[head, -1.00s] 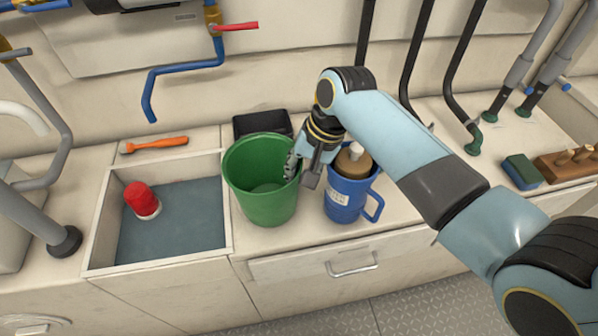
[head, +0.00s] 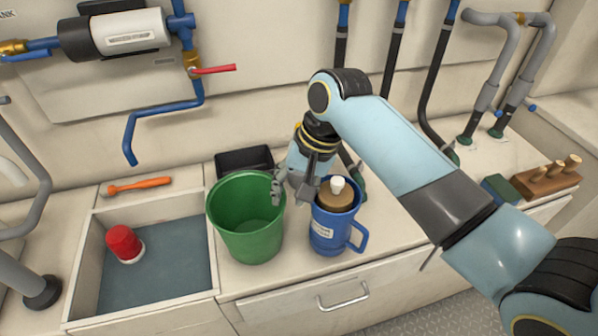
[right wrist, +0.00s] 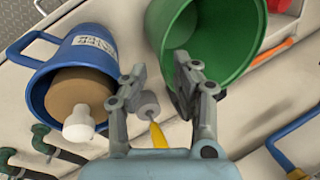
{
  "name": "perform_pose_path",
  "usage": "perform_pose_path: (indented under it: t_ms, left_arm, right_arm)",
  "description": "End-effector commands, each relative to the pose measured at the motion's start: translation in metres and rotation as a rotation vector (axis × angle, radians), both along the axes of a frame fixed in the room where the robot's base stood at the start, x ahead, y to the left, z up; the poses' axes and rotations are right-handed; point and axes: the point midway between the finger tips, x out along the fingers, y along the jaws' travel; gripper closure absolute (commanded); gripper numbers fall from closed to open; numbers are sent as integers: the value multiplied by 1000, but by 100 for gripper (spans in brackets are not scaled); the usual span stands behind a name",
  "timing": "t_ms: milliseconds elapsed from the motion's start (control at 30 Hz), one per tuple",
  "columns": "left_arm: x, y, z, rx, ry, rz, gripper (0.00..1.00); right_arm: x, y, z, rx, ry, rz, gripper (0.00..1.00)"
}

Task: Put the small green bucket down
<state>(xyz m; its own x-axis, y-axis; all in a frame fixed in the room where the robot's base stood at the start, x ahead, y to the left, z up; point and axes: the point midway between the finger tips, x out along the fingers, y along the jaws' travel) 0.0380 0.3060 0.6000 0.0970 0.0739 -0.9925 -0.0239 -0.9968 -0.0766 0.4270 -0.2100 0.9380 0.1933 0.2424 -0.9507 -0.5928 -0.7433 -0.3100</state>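The small green bucket (head: 246,238) stands upright on the counter, between the sink-like recess and a blue jug. Its open mouth also shows in the right wrist view (right wrist: 238,62). My right gripper (head: 290,194) is at the right side of its rim. One finger reaches over the inside of the bucket and the other is outside, on the jug side. In the right wrist view my right gripper (right wrist: 160,72) has its fingers apart, with a visible gap beside the bucket wall. My left gripper is not in view.
The blue jug (head: 325,232) with a brown, white-knobbed stopper stands close to the right. A black bin (head: 243,160) is behind. The recess (head: 170,265) at left holds a red-and-white object (head: 124,243). An orange-handled tool (head: 139,185) lies behind it.

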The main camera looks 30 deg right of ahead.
Motion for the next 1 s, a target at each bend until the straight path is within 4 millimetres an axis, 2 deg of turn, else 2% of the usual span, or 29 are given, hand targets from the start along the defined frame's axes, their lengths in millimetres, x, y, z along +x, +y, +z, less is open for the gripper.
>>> perform_pose_path:
  t_ms: [33, 133, 333, 900, 1000]
  left_arm:
    - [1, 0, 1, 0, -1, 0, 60]
    - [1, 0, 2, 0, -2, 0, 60]
    - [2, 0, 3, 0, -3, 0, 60]
    - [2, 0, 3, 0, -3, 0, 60]
    - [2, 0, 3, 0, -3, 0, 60]
  right_arm:
    - [-2, -4, 12, -3, -3, 1, 71]
    - [-6, -8, 31, -2, -3, 1, 71]
    - [-11, -14, 53, 0, 0, 0, 71]
    - [-12, -15, 57, 0, 1, 1, 71]
    - [-20, -16, 55, -17, -7, 25, 71]
